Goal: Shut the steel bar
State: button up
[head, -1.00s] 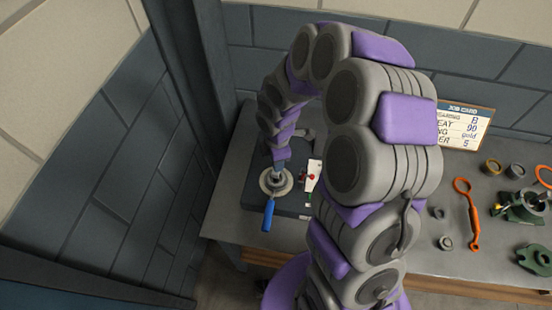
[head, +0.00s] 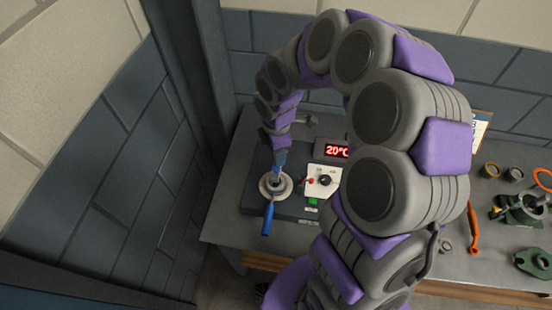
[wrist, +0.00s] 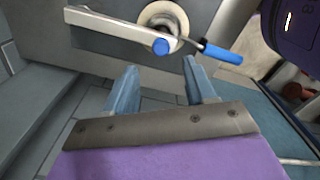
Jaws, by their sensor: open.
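In the wrist view a pale, straight bar (wrist: 112,27) runs across the top left and has a round blue end (wrist: 160,46). It lies near a round ring-shaped fitting (wrist: 178,14); I cannot tell if they are joined. A thin steel lever with a blue grip (wrist: 222,54) extends to the right of the fitting. In the head view the blue grip (head: 268,218) points toward the front from a round steel plate (head: 265,187). My gripper (wrist: 158,68) is open and empty, its fingertips apart from the bar and lever. It hangs above the plate in the head view (head: 279,165).
A white panel with a dark knob (head: 324,180) and a red 20°C display (head: 336,151) stand right of the plate. A green casing part (head: 520,212), an orange tool (head: 473,228) and rings lie at the right. A dark post (head: 190,70) stands left.

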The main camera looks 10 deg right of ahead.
notch_tip(320, 180, up, 10)
jog(key=shift+p, duration=0.35)
dwell(0.4)
jog(key=s+d+f+m+b, duration=0.1)
jog(key=s+m+b, duration=0.1)
jog(key=s+m, duration=0.4)
jog(key=s+d+f+m+g+b, duration=0.1)
jog(key=s+m+b, duration=0.2)
jog(key=s, duration=0.9)
jog(key=s+d+f+m+b, duration=0.1)
jog(key=s+m+b, duration=0.1)
jog(key=s+m, duration=0.8)
jog(key=shift+d+f+g, duration=0.25)
jog(key=shift+d+g, duration=0.05)
jog(key=shift+g, duration=0.1)
jog(key=shift+s, duration=0.15)
